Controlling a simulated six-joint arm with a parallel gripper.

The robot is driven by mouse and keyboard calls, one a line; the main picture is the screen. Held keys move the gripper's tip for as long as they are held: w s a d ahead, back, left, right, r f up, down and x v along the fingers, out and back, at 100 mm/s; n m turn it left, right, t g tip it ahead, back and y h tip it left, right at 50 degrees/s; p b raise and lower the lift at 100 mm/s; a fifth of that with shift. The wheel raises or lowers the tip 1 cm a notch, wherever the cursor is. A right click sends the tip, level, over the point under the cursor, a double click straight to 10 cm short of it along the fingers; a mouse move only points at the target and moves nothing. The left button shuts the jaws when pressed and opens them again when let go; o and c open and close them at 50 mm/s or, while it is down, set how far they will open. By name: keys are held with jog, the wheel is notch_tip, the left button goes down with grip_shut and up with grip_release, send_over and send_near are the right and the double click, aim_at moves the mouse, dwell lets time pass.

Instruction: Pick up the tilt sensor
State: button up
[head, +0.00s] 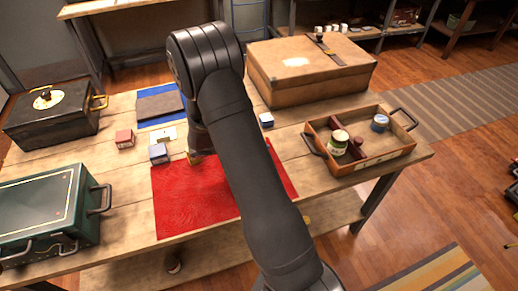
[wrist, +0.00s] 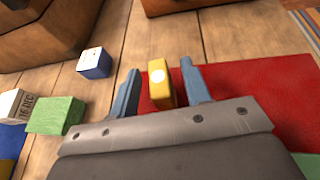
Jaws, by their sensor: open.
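A small yellow block with a white round spot on its face (wrist: 160,84), which I take to be the tilt sensor, stands upright between the fingers of my gripper (wrist: 160,68) in the wrist view. The blue-grey fingers are apart, one on each side of it, with gaps visible. It is at the edge of the red mat (wrist: 240,88).
A blue box (wrist: 94,63), a green box (wrist: 55,115) and a white box (wrist: 18,104) are to the left in the wrist view. A red box (head: 124,138), a wooden tray (head: 372,168) and a large brown case (head: 315,85) also stand on the table.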

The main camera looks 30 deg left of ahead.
jog(key=shift+x, duration=1.15)
grip_shut()
jog(key=shift+r, duration=0.4)
jog(key=r, duration=0.3)
jog(key=shift+d+r, duration=0.3)
jog(key=shift+r, duration=0.1)
jog(key=d+r, duration=0.6)
jog(key=d, duration=0.5)
jog(key=shift+r, duration=0.15)
